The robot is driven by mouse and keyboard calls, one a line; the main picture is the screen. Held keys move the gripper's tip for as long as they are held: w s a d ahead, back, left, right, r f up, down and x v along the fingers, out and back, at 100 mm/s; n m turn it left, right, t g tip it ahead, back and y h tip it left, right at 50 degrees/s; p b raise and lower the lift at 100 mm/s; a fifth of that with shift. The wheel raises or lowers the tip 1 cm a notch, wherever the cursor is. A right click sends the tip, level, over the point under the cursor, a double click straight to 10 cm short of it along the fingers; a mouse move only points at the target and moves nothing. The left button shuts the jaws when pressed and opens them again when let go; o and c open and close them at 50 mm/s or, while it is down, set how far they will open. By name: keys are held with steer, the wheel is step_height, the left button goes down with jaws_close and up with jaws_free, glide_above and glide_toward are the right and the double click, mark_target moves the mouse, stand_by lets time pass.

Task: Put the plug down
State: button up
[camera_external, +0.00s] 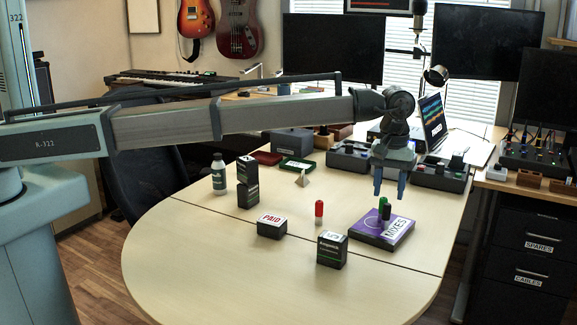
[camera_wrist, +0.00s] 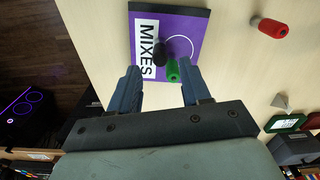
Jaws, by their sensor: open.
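Three small plugs are in view; the pictures do not show which one the task means. A green plug (camera_external: 382,202) and a black plug (camera_external: 387,213) stand on a purple box marked MIXES (camera_external: 368,228). The wrist view shows the green plug (camera_wrist: 173,70) and the black plug (camera_wrist: 158,50) close together. A red plug (camera_external: 319,211) stands on the table left of the box; it is at the upper right in the wrist view (camera_wrist: 272,28). My gripper (camera_external: 389,190) is open and empty, pointing down above the box. Its fingers (camera_wrist: 160,72) are spread, apart from the plugs.
A black PAID box (camera_external: 272,227), another black box (camera_external: 332,250), stacked black boxes (camera_external: 247,182) and a bottle (camera_external: 219,175) stand on the table (camera_external: 190,255). Control units (camera_external: 440,177) and a laptop (camera_external: 433,125) are behind. The table's front left is clear.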

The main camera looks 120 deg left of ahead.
mark_target(387, 204)
steer(key=shift+r, duration=2.55)
